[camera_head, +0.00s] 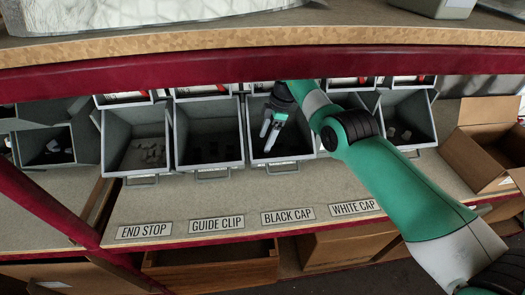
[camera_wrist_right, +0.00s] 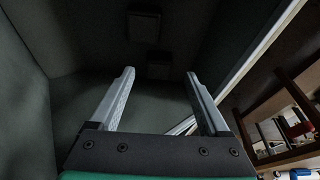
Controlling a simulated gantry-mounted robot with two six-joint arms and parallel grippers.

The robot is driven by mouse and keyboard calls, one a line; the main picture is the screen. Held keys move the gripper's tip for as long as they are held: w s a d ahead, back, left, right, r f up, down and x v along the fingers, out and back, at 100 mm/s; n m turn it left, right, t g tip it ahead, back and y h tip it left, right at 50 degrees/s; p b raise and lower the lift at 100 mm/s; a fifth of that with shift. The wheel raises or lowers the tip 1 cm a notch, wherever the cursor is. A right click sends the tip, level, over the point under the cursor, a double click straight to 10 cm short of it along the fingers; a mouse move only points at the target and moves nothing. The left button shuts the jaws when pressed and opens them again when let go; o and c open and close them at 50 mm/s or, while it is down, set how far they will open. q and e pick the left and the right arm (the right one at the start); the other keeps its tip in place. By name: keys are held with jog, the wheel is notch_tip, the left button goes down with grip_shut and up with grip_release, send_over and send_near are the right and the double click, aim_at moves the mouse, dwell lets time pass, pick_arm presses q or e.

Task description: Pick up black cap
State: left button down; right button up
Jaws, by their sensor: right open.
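The label BLACK CAP (camera_head: 287,215) is on the shelf edge below a grey bin (camera_head: 310,147). My right gripper (camera_head: 267,138) reaches into the mouth of this bin, fingers pointing down. In the right wrist view the gripper (camera_wrist_right: 159,75) is open, with nothing between its fingers. Beyond the fingertips, two dark squarish pieces, a farther one (camera_wrist_right: 144,24) and a nearer one (camera_wrist_right: 159,67), show against the dark bin interior. They look like black caps, apart from the fingers. The bin's contents are hard to make out in the head view. My left gripper is not in view.
Bins for end stops (camera_head: 137,178) and guide clips (camera_head: 211,170) stand to the left. The white cap bin, above its label (camera_head: 355,207), is partly hidden by my right arm. A cardboard box (camera_head: 470,160) sits at right. A red shelf beam (camera_head: 150,77) crosses above.

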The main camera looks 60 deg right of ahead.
aim_at(262, 148)
jog(key=shift+f, duration=0.3)
jog(key=shift+b+x, duration=0.7)
jog(key=shift+x, duration=0.25)
jog(key=shift+a+f, duration=0.1)
jog(key=shift+f, duration=0.15)
jog(key=shift+w+r, duration=0.1)
jog(key=shift+c, duration=0.2)
jog(key=shift+c, duration=1.1)
grip_shut()
